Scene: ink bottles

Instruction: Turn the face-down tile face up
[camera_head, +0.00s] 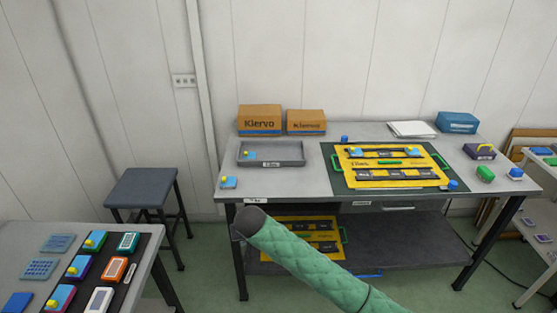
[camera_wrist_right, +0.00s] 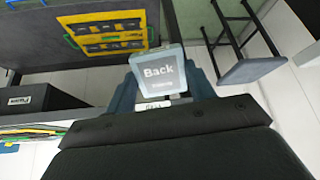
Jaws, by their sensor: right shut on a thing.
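In the right wrist view, my right gripper (camera_wrist_right: 160,78) is shut on a pale grey-blue tile (camera_wrist_right: 157,71). The side of the tile facing that camera reads "Back", with a smaller line below that I cannot read. The tile is held in the air between the two blue-grey fingers. In the head view, my green-sleeved right arm comes in from the bottom and ends in front of the workbench; neither its gripper nor the held tile can be made out there. My left gripper is in neither view.
The grey workbench (camera_head: 309,183) carries a yellow board (camera_head: 440,184) on a dark green mat, a grey tray (camera_head: 292,162), cardboard boxes (camera_head: 260,118) and small coloured blocks. A stool (camera_head: 143,187) stands left of it. A nearer table (camera_head: 32,233) at left holds several coloured pieces.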

